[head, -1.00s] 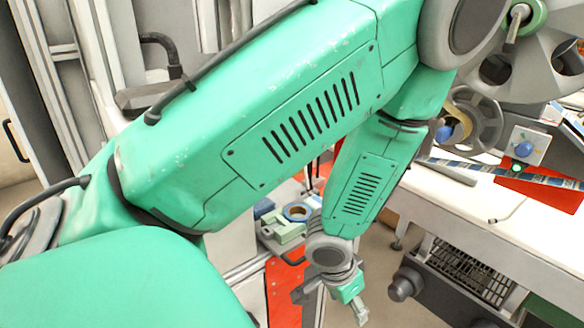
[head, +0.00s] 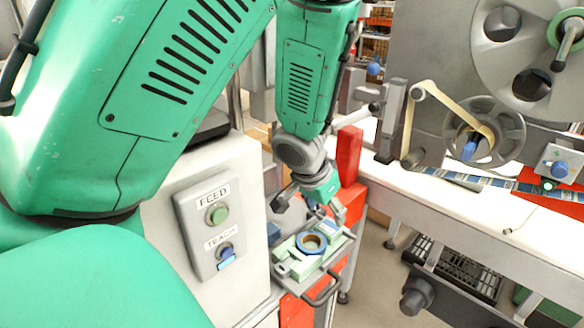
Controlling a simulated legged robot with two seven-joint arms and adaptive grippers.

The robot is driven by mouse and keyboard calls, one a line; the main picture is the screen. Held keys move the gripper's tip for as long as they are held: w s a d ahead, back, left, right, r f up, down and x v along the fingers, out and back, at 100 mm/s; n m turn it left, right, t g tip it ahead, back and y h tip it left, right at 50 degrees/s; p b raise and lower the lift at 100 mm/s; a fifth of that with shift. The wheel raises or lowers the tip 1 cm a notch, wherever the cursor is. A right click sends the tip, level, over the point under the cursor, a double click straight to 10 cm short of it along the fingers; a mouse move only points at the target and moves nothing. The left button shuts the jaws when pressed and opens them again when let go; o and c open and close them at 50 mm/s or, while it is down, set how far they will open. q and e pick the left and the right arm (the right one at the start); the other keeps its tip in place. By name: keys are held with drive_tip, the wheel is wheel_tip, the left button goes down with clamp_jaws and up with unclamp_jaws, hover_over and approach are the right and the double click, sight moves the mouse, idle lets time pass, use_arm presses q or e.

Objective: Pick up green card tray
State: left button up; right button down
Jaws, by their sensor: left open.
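A pale green tray-like piece (head: 297,268), which looks like the green card tray, lies on a small grey shelf beside the control box. A blue-rimmed tape roll (head: 311,243) sits on or against it; I cannot tell which. My left gripper (head: 312,207) is open and empty, just above and behind the tape roll and the pale green piece, pointing down. The gripper does not appear to touch them. Part of its fingers blends into the items behind. My right gripper is not in view.
The shelf has a dark front handle (head: 322,292) and red panels below. A white control box (head: 213,225) with FEED and TEACH buttons stands close at the left. A white conveyor table (head: 430,195) and a reel machine (head: 480,60) are at the right.

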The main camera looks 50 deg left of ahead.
sight(330, 227)
use_arm(q)
drive_tip(key=shift+f, duration=0.25)
drive_tip(key=shift+d+b+x, duration=0.25)
drive_tip(key=shift+b+x, duration=0.7)
drive_tip(key=shift+x, duration=0.15)
drive_tip(key=f+b, duration=0.1)
drive_tip(key=w+a+f+b, duration=0.1)
drive_tip(key=f, duration=0.1)
drive_tip(key=f+b, duration=0.1)
drive_tip(key=shift+w+a+f, duration=0.2)
drive_tip(key=shift+w+f, duration=0.2)
drive_tip(key=shift+d+r, duration=0.15)
drive_tip(key=shift+r, duration=0.05)
drive_tip(key=shift+d, duration=0.2)
drive_tip(key=c, duration=1.1)
